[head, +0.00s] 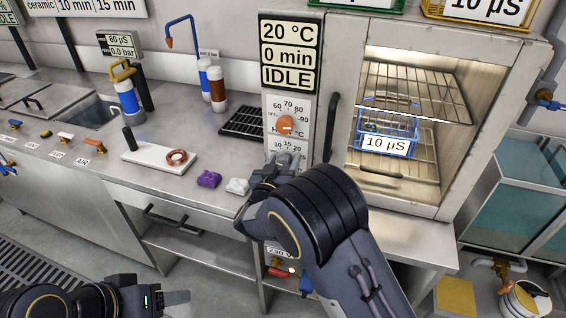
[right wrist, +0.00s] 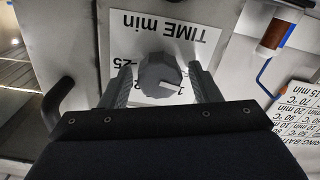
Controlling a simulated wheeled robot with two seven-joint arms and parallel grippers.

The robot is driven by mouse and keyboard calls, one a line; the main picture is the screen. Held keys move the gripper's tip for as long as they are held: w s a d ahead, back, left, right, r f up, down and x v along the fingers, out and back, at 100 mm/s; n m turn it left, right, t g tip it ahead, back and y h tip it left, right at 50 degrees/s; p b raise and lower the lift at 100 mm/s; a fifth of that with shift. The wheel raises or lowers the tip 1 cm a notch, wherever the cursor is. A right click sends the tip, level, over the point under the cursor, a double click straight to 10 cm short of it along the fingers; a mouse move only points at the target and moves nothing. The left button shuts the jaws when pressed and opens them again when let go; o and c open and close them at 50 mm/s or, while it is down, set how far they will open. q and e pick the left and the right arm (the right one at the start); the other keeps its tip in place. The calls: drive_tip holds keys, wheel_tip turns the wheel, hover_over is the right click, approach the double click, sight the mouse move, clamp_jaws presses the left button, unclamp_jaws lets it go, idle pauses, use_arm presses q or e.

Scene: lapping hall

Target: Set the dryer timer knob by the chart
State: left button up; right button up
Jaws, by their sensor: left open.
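The dryer (head: 345,70) has a display (head: 289,52) reading 20 °C, 0 min, IDLE. Its orange upper knob (head: 286,125) is in plain view. The grey timer knob (right wrist: 160,75) is on the upside-down TIME min plate (right wrist: 190,38) in the right wrist view, its white mark pointing right. In the head view my gripper hides this knob. My right gripper (head: 284,160) is at the panel; its fingers (right wrist: 162,80) stand either side of the knob with narrow gaps. A chart (head: 100,8) is partly visible at the upper left. My left gripper (head: 178,297) is open and empty, low at left.
A blue basket tagged 10 µS (head: 388,130) is on a rack inside the dryer. The dryer handle (head: 332,126) stands right of the panel. A purple item (head: 209,179) and a white item (head: 237,186) lie on the counter. Another chart (right wrist: 296,108) shows in the wrist view.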

drive_tip(key=c, duration=0.9)
drive_tip(key=shift+o, duration=0.2)
drive_tip(key=shift+f+m+b, duration=0.15)
drive_tip(key=shift+m+b, duration=0.45)
drive_tip(key=shift+b, duration=0.35)
drive_tip(key=m+b, duration=0.6)
drive_tip(key=b, duration=0.1)
drive_tip(key=m+b, duration=0.3)
drive_tip(key=b, duration=0.1)
drive_tip(key=shift+s+d+f+m, duration=0.1)
drive_tip(key=shift+d+f+m, duration=0.1)
drive_tip(key=shift+d+m, duration=0.1)
drive_tip(key=m+b, duration=0.9)
drive_tip(key=shift+f, duration=0.15)
drive_tip(key=shift+m+b, duration=1.85)
drive_tip(key=shift+m, duration=0.15)
drive_tip(key=o, duration=1)
drive_tip(key=shift+r, duration=0.2)
